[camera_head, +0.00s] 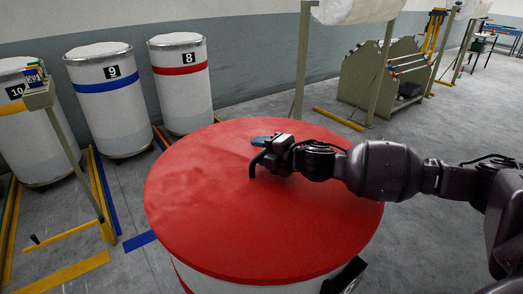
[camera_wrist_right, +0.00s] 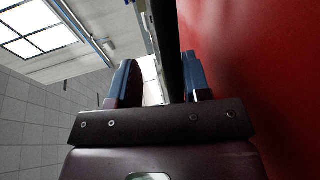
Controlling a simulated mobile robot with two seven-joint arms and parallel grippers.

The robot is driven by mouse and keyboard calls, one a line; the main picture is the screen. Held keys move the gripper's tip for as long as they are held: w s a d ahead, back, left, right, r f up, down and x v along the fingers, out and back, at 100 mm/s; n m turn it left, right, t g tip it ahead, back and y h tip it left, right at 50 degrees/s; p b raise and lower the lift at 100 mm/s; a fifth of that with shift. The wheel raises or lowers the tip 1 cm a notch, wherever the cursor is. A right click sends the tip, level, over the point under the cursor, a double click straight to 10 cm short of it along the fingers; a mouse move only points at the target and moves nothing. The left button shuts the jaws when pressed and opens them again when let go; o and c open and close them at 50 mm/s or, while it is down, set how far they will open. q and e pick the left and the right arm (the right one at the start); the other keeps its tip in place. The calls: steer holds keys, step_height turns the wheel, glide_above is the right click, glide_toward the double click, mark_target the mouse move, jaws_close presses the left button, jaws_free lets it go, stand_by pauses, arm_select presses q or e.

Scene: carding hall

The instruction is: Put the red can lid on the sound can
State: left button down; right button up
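The large red can lid (camera_head: 215,215) lies flat over a white can (camera_head: 205,284) in the foreground of the head view. Its red face also fills the right side of the right wrist view (camera_wrist_right: 270,70). My right gripper (camera_head: 258,153) is over the lid's far middle part. Its two blue-padded fingers (camera_wrist_right: 157,82) stand apart on either side of a dark bar (camera_wrist_right: 167,35), which looks like a handle on the lid. A bright gap shows between the bar and the left finger. My left gripper is not in view.
Three white cans stand along the wall: number 10 with a yellow band (camera_head: 14,107), 9 with blue (camera_head: 107,83), 8 with red (camera_head: 184,70). A leaning post (camera_head: 72,150) stands at the left. A greenish machine frame (camera_head: 375,80) is behind. Grey floor is clear at the right.

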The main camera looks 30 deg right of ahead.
steer(key=shift+r, duration=0.1)
steer(key=shift+r, duration=0.15)
steer(key=v, duration=0.3)
steer(key=b+v, duration=0.1)
steer(key=v, duration=0.3)
steer(key=b+v, duration=0.1)
steer(key=v, duration=0.2)
steer(key=shift+s+r, duration=0.1)
steer(key=shift+r, duration=0.2)
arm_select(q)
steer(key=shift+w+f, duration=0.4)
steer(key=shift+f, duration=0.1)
arm_select(e)
steer(key=shift+v, duration=0.9)
steer(key=shift+d, duration=0.1)
